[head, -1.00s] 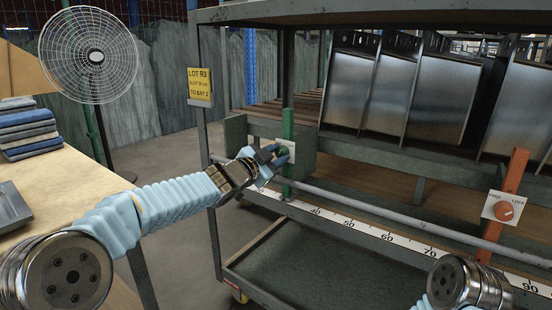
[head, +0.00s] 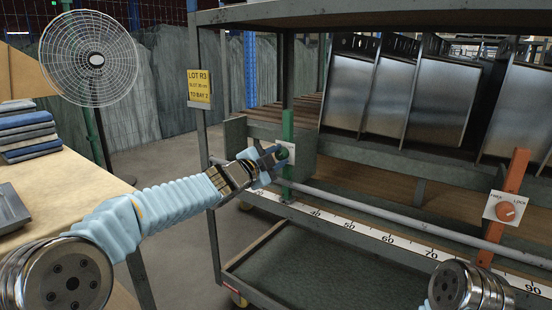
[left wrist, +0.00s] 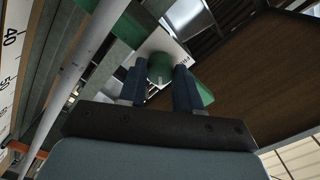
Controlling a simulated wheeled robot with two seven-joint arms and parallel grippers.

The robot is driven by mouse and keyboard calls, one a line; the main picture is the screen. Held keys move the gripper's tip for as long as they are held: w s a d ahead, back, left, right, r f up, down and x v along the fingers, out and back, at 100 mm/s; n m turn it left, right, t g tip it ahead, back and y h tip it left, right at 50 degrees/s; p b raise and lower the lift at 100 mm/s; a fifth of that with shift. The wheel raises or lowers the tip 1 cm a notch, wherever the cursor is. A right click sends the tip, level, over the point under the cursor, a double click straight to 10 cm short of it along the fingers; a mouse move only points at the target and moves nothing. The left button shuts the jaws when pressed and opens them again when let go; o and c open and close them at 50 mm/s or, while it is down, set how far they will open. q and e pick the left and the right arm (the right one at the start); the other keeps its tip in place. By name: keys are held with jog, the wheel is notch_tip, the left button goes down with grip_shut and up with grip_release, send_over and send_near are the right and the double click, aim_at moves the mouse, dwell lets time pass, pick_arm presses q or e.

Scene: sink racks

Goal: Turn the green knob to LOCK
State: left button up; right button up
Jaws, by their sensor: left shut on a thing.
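The green knob (head: 282,153) sits on a white label plate (head: 291,147) on the green post (head: 287,122) of the rack. My left gripper (head: 273,156) reaches it from the left and is shut on it. In the left wrist view the two dark fingers stand on either side of the green knob (left wrist: 161,68), with the white plate (left wrist: 178,50) behind. The plate's lettering is mostly hidden or too small to read, so I cannot tell the knob's setting. My right gripper is out of view; only part of my right arm shows at the lower right.
An orange knob (head: 505,211) on a white plate is on the orange post (head: 516,174) at right. A grey rail (head: 390,215) and a numbered scale (head: 375,238) run along the rack. Steel sinks (head: 440,98) stand above. A table with folded cloths (head: 28,130) is at left.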

pick_arm(q)
jog(key=o, duration=1)
jog(key=shift+o, duration=0.2)
jog(key=b+v, duration=0.1)
jog(key=v, duration=1.3)
